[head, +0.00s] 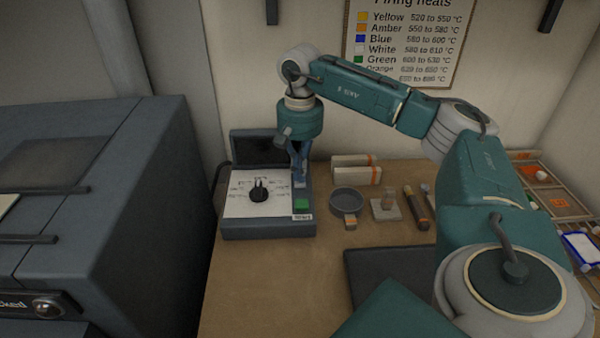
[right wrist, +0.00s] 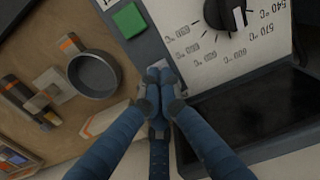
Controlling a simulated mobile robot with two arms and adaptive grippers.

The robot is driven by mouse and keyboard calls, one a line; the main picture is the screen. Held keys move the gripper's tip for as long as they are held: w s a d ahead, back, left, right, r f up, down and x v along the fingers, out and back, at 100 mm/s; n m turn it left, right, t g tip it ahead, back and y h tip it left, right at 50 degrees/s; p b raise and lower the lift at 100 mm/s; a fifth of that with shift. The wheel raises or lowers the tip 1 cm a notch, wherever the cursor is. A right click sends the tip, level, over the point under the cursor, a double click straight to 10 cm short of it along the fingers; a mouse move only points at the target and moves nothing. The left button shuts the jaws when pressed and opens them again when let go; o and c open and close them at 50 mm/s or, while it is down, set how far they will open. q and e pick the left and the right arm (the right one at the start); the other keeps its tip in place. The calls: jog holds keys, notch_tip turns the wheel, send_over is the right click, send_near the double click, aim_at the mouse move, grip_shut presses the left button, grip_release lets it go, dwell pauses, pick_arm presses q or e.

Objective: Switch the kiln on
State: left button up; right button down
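The kiln control box (head: 268,228) stands on the wooden table, with a white temperature panel and a black dial (head: 258,190). A green button (head: 302,204) is at the front right of its face, above a small label. In the right wrist view the green button (right wrist: 129,20) is at the top and the dial (right wrist: 226,14) at the upper right. My right gripper (head: 299,181) points down over the box's right side, behind the green button. In the right wrist view its fingertips (right wrist: 160,78) are together, with nothing seen between them. My left gripper is not in view.
A large grey cabinet (head: 70,200) stands at left. Right of the box are a round grey dish (head: 349,202), pale orange-striped blocks (head: 355,170) and small jars. A dark flat slab (head: 385,272) lies in front. A firing-heats chart (head: 410,45) hangs behind.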

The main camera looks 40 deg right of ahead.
jog(key=shift+s+f+b, duration=0.1)
jog(key=shift+f+b, duration=0.25)
jog(key=shift+f, duration=0.25)
dwell(0.3)
jog(key=shift+r+p, duration=0.75)
jog(key=shift+p, duration=0.05)
notch_tip(320, 180, up, 6)
jog(key=p, duration=0.4)
jog(key=shift+f, duration=0.2)
jog(key=shift+f, duration=0.1)
